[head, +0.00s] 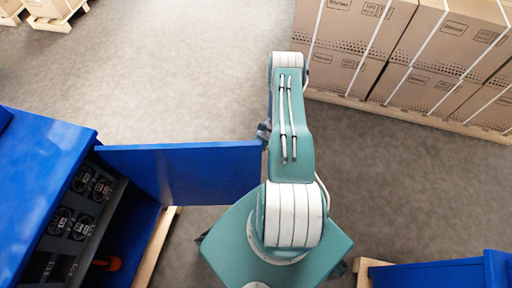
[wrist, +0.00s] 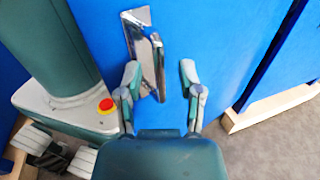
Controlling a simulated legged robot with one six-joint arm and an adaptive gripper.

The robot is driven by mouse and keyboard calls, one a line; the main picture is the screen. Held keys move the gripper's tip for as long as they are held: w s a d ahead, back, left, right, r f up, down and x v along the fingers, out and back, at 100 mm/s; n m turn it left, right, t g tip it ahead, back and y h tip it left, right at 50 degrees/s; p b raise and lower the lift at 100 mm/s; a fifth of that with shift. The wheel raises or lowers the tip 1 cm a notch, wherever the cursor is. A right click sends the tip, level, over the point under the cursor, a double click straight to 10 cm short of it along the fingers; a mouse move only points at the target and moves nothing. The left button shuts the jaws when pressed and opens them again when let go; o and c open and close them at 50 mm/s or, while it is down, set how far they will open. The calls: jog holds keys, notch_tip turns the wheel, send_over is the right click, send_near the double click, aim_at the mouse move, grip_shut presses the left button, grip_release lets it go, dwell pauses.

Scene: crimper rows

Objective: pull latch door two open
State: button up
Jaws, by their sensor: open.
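A blue latch door (head: 185,172) stands swung out from the far side of the blue cabinet (head: 50,165) at the left of the head view, its free edge beside my arm. In the wrist view the blue door panel (wrist: 222,45) fills the upper middle and carries a shiny metal latch handle (wrist: 148,58). My gripper (wrist: 160,76) is open, its two fingers apart in front of the panel. The handle's lower end lies between the fingers in the picture; I cannot tell whether they touch it. In the head view my arm hides most of the gripper.
The cabinet interior shows dark racks with several round black items (head: 70,222) and an orange-red item (head: 108,263) low down. Strapped cartons (head: 350,40) on a pallet stand at the upper right. Another blue cabinet (head: 435,275) is at the lower right. Grey floor (head: 180,70) beyond the door is clear.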

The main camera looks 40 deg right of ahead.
jog(key=v, duration=1)
jog(key=shift+d, duration=0.35)
